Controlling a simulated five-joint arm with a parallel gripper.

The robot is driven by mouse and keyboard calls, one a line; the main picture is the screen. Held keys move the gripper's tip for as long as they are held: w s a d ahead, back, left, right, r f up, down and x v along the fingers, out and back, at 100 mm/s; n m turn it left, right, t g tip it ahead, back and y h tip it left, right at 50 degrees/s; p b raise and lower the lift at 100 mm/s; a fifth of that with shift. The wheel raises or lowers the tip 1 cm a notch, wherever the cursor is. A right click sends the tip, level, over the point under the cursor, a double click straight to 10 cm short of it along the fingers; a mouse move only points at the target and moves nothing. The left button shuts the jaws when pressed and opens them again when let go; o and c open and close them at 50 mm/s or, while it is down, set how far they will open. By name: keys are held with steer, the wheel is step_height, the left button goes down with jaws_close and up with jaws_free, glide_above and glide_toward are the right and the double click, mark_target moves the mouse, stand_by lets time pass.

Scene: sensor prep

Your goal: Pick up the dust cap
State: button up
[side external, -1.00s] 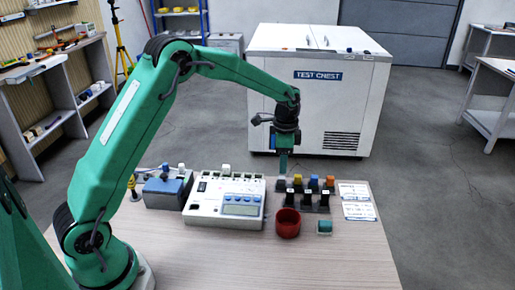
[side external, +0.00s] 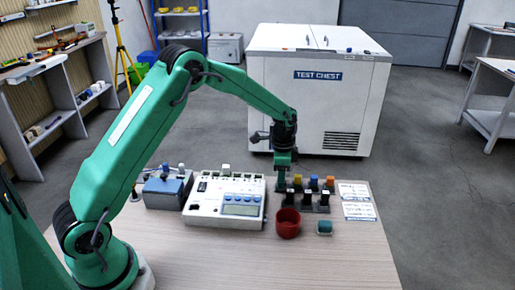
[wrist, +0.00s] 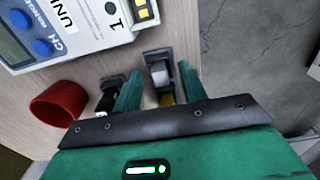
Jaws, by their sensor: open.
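My gripper (side external: 283,181) is open above the left end of a row of black holders (side external: 306,204). In the wrist view its two teal fingers (wrist: 160,88) stand either side of a dark holder with a grey and yellow part (wrist: 160,75). The fingers appear apart from it. Small yellow (side external: 297,181), blue (side external: 313,184) and orange (side external: 330,181) pieces stand along the row. A small teal piece (side external: 325,228) lies on the table in front of the row. I cannot tell which piece is the dust cap. The lower wrist view is hidden by my gripper body.
A red cup (side external: 287,224) stands on the table (side external: 210,258) in front of the holders. A white meter box (side external: 226,196) with blue buttons is to the left, with a blue-grey box (side external: 166,190) beyond it. Printed cards (side external: 356,202) lie at the right. The table's front is clear.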

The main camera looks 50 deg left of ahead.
stand_by(0.4)
jaws_close()
steer(key=shift+r, duration=0.1)
steer(key=shift+r, duration=0.45)
step_height(320, 180, up, 3)
steer(key=shift+r, duration=0.15)
steer(key=s+d+r, duration=0.5)
steer(key=d+r, duration=0.1)
steer(key=d, duration=0.4)
steer(key=shift+s+d+r, duration=0.15)
steer(key=shift+s+r, duration=0.15)
steer(key=shift+r, duration=0.05)
